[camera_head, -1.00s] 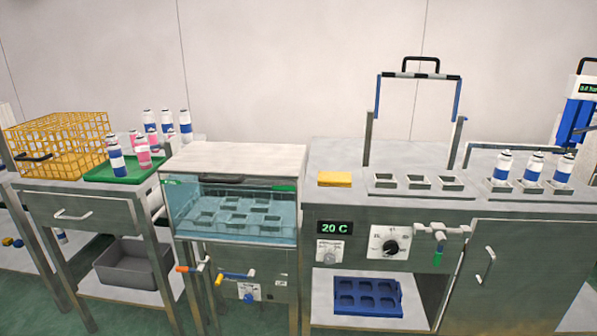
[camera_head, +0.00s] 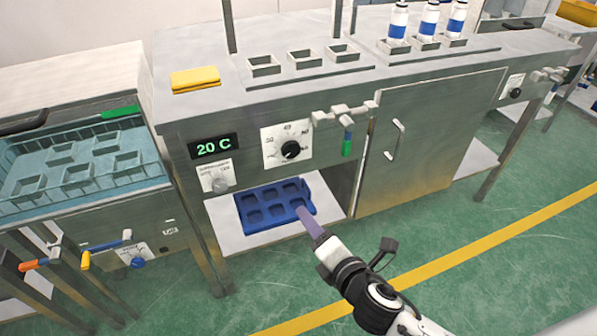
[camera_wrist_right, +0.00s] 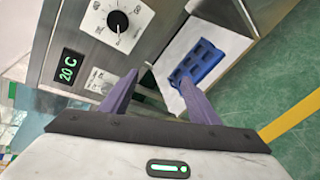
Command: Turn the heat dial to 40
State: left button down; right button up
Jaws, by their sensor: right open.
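The heat dial (camera_head: 290,149) is a black knob on a white scale plate on the front of the steel bench. It also shows in the right wrist view (camera_wrist_right: 118,21), at the top. Its pointer position is too small to read surely. The display (camera_head: 213,147) left of it reads 20 C. My right gripper (camera_head: 303,214) is below the dial, in front of the lower shelf, apart from the dial. In the right wrist view its two purple fingers (camera_wrist_right: 160,85) are spread, with nothing between them. My left gripper is not in view.
A smaller grey knob (camera_head: 220,184) sits below the display. A tap with a green handle (camera_head: 347,143) sticks out right of the dial. A blue tray (camera_head: 272,203) lies on the lower shelf. A cabinet door handle (camera_head: 396,140) protrudes farther right. The green floor in front is clear.

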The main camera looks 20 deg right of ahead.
aim_at(292, 152)
jog(key=w+r+n+t+b, duration=0.1)
jog(key=w+r+n, duration=0.1)
jog(key=w, duration=0.3)
jog(key=w+r+n+t+b, duration=0.1)
jog(key=w+r+n, duration=0.1)
jog(key=w+n, duration=0.3)
jog(key=w+r+n+t+b, duration=0.2)
jog(key=w+n, duration=0.1)
jog(key=w, duration=0.2)
jog(key=shift+d+r, duration=0.35)
jog(key=shift+r, duration=0.05)
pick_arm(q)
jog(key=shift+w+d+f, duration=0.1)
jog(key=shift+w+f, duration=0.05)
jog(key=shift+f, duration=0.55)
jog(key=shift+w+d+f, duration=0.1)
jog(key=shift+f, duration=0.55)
pick_arm(e)
jog(key=shift+w, duration=0.55)
jog(key=c, duration=1)
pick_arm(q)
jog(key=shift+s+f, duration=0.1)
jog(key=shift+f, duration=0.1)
pick_arm(e)
jog(key=shift+c, duration=0.2)
